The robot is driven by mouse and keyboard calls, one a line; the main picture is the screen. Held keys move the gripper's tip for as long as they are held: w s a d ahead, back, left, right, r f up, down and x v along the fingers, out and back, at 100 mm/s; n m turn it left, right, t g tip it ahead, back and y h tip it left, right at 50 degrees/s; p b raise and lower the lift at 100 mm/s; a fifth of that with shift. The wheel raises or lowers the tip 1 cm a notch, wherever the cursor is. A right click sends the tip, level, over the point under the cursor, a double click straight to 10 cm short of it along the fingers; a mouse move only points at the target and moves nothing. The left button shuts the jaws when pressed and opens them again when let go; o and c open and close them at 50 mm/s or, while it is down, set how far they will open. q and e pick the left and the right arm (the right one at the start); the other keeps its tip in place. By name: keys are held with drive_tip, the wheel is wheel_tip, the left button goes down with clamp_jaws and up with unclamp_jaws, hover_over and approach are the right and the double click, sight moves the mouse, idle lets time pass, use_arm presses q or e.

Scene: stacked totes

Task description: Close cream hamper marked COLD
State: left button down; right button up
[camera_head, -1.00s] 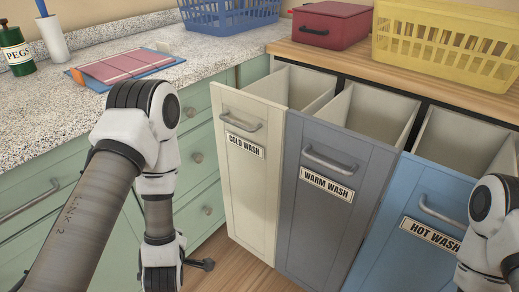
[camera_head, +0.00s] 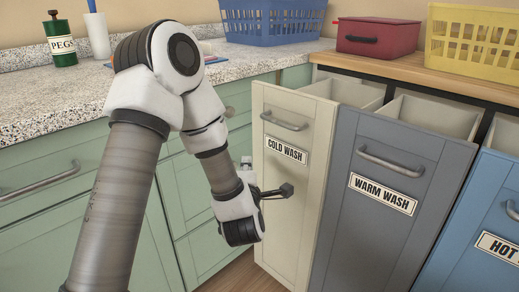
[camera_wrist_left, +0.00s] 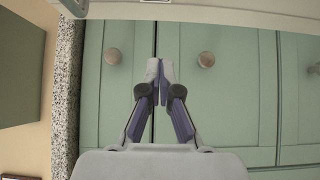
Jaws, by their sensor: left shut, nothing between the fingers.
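The cream hamper (camera_head: 290,205), labelled COLD WASH, is pulled out from under the wooden counter, and its open top shows. Its metal handle (camera_head: 284,124) is above the label. My left gripper (camera_head: 286,190) is shut and empty, in front of the cream front's lower left part, below the label. I cannot tell whether it touches the front. In the left wrist view the shut fingers (camera_wrist_left: 160,72) show against green cabinet doors, and a pale band crosses the top of that view. My right gripper is out of view.
The grey WARM WASH hamper (camera_head: 390,230) and blue HOT hamper (camera_head: 480,225) stand pulled out to the right. Green cabinets (camera_head: 50,215) and a speckled countertop (camera_head: 40,125) are at left. A red box (camera_head: 378,36), yellow basket (camera_head: 475,45) and blue basket (camera_head: 270,20) stand above.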

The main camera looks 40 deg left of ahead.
sight(258, 139)
use_arm(q)
drive_tip(key=x, duration=0.3)
drive_tip(key=w+d+b+x, duration=0.1)
drive_tip(key=x, duration=0.2)
drive_tip(key=b+x, duration=0.1)
drive_tip(key=x, duration=0.2)
drive_tip(key=shift+w+f, duration=0.15)
drive_tip(key=shift+w, duration=0.3)
drive_tip(key=shift+w+d+b, duration=0.15)
drive_tip(key=shift+w+b, duration=0.15)
drive_tip(key=shift+w, duration=0.25)
drive_tip(key=shift+w, duration=0.1)
